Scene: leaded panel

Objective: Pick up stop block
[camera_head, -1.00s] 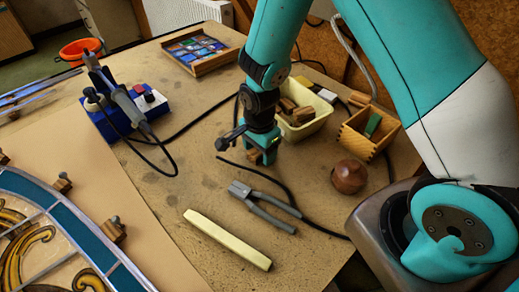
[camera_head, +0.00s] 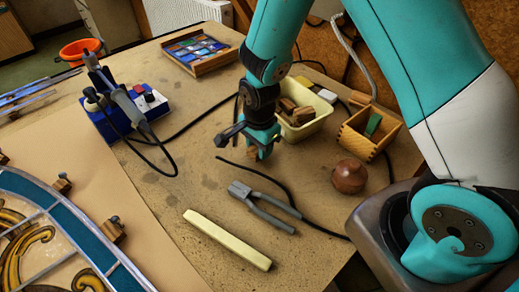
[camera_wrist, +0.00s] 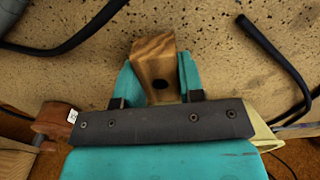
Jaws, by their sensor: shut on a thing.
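In the head view my gripper (camera_head: 261,150) is over the middle of the table, with a bit of the brown block (camera_head: 253,152) showing at the fingertips. The fingers hide most of the block there. I cannot tell exactly how high it is above the table.
A cream tub (camera_head: 316,121) with wooden blocks stands just behind my gripper. A wooden box (camera_head: 362,143) and a round brown object (camera_head: 349,177) are to the right. Pliers (camera_head: 262,206), a pale bar (camera_head: 227,239) and black cables lie nearby. The leaded panel (camera_head: 62,226) is at left.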

